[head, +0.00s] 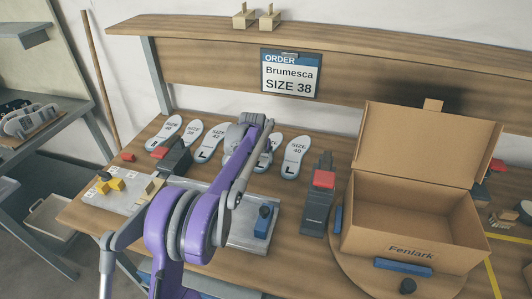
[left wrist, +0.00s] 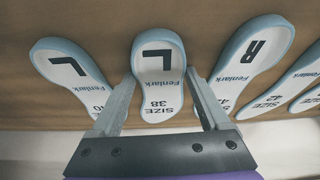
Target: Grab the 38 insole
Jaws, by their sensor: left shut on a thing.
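In the head view my left gripper (head: 246,133) is over the row of insoles at the back of the table and partly hides this insole (head: 267,158). My right gripper is not in view.
A size 40 left insole (head: 295,157) lies beside it, and several others (head: 209,141) lie to the left. An open Fenlark box (head: 405,240) stands at the right. A black device with a red top (head: 318,205) stands between. An order sign (head: 291,74) reads Brumesca, size 38.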

